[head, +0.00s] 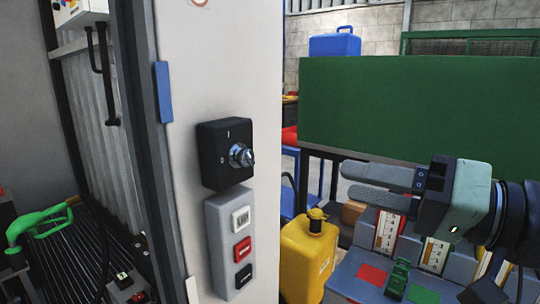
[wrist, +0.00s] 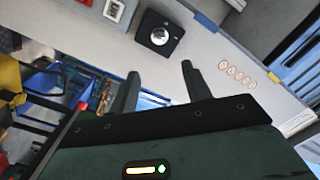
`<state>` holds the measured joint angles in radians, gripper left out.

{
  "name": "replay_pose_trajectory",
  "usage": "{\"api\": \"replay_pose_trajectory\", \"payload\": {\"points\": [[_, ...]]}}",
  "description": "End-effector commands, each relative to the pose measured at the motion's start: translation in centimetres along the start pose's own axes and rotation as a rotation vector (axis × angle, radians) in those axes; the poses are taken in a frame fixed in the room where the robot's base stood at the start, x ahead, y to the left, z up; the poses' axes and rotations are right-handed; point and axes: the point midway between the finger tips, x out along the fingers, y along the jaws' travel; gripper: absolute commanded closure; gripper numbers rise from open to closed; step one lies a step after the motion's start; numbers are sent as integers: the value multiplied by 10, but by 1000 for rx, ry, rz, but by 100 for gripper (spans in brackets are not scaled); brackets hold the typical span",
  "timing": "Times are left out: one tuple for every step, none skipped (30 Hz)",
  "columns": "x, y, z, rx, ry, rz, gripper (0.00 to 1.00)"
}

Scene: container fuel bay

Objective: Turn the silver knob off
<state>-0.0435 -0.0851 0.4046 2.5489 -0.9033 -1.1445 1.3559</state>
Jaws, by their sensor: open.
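The silver knob (head: 241,155) sits on a black switch box (head: 213,141) fixed to a white post. In the wrist view the knob (wrist: 159,36) and its black box (wrist: 146,49) show beyond my fingertips, up and to the left of centre. My gripper (head: 376,186) is at the right of the head view, to the right of the knob and apart from it, with its fingers pointing left. In the wrist view my gripper (wrist: 160,80) has its two fingers apart with nothing between them.
Below the switch box is a grey button panel (head: 230,243) with white, red and black buttons. A yellow can (head: 308,262) stands right of the post. A green panel (head: 420,108) is behind. A green fuel nozzle (head: 35,222) is at left. Space between gripper and knob looks clear.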

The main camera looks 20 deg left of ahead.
Motion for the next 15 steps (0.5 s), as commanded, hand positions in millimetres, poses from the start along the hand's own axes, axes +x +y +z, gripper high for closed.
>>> {"api": "replay_pose_trajectory", "payload": {"points": [[5,-3,-3,5,-2,0,52],[8,-4,-4,6,-2,0,52],[12,-4,-4,7,-2,1,52],[16,-4,-4,6,-3,1,52],[19,-4,-4,8,-3,2,52],[23,-4,-3,8,-4,3,52],[25,-5,-5,8,-2,2,52],[26,-5,-5,8,-2,1,52],[29,-5,-6,9,-2,0,52],[31,-5,-6,9,-2,-1,52],[33,-5,-6,9,-2,-2,52],[35,-5,-6,9,-2,-3,52],[37,-5,-7,8,-1,-2,52],[39,-5,-6,10,-1,-2,52],[41,-5,-6,8,-2,-1,52]]}}
